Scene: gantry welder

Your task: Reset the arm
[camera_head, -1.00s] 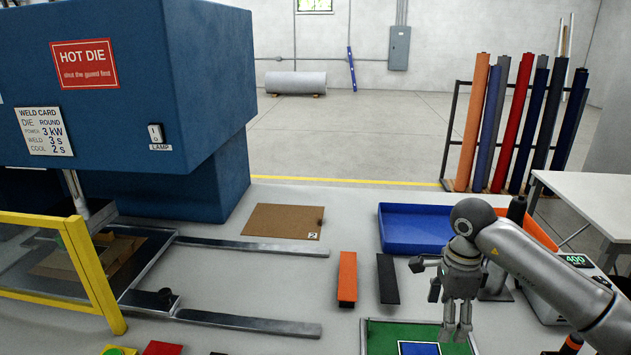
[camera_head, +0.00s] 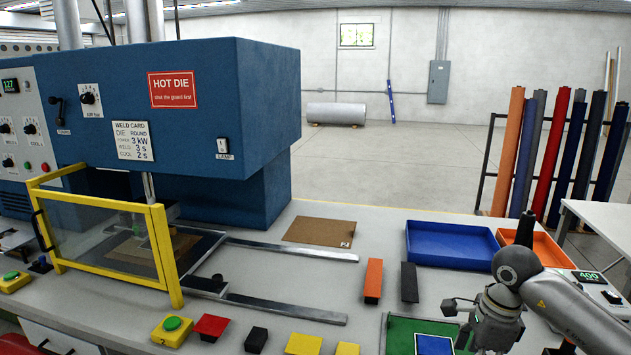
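My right gripper (camera_head: 466,322) hangs at the lower right, above the green mat with a blue square. Its fingers are partly hidden, and I cannot tell whether they are open or shut. My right arm comes in from the lower right corner. My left gripper and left arm are not in view. The blue welder (camera_head: 230,90) fills the left side. Its yellow-framed guard (camera_head: 160,250) stands in front of the die area.
A green mat (camera_head: 397,335) lies below my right gripper. An orange block (camera_head: 373,279) and a black block (camera_head: 409,282) lie behind it. A blue tray (camera_head: 452,245) and an orange tray (camera_head: 540,248) stand behind. A brown board (camera_head: 320,231) lies flat at the back.

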